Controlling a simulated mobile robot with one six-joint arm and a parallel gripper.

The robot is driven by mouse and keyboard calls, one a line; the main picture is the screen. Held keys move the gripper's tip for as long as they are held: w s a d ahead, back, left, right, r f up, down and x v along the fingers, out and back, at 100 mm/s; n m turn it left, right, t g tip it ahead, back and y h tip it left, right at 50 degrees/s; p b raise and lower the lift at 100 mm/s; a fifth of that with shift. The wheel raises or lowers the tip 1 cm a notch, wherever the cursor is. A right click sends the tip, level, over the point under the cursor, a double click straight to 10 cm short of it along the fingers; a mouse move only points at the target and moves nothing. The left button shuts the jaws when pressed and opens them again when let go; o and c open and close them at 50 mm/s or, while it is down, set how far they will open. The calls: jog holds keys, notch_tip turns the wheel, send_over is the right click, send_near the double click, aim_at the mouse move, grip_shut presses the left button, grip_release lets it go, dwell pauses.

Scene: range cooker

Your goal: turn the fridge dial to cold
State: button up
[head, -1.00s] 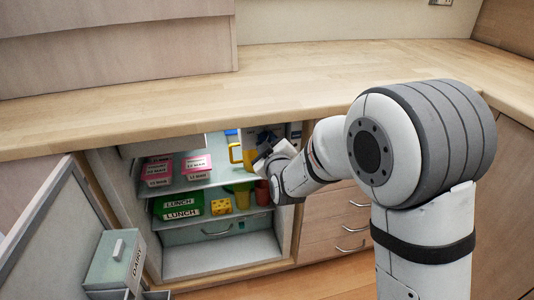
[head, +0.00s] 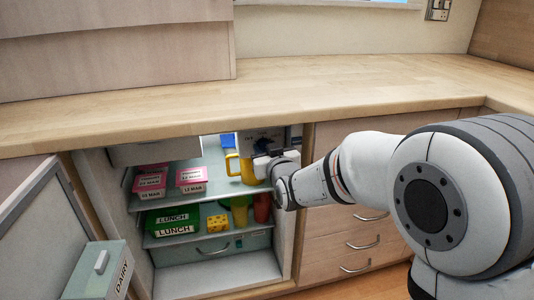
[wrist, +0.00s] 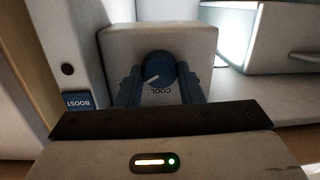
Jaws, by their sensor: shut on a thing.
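The fridge dial (wrist: 160,66) is a round dark blue knob with a white pointer line, on a pale control box (wrist: 120,42) inside the open fridge. In the wrist view the pointer slants to the lower left. The word COOL (wrist: 160,91) appears upside down just below the knob. My gripper (wrist: 159,82) is shut on the dial, one dark finger on each side. In the head view my gripper (head: 266,163) reaches into the fridge's upper right, and hides the dial.
A blue BOOST button (wrist: 77,101) sits left of the dial box. A yellow jug (head: 246,170) stands close to my gripper, left of it. Pink cartons (head: 191,180) share its shelf; green LUNCH boxes (head: 174,220) lie below. The open fridge door (head: 40,215) is at left.

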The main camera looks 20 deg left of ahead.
jog(key=shift+r, duration=0.1)
dwell(0.3)
jog(key=o, duration=1)
jog(key=shift+c, duration=0.2)
jog(key=p+v, duration=0.1)
jog(key=v, duration=0.6)
jog(key=shift+s+d+p, duration=0.25)
jog(key=shift+d+p, duration=0.05)
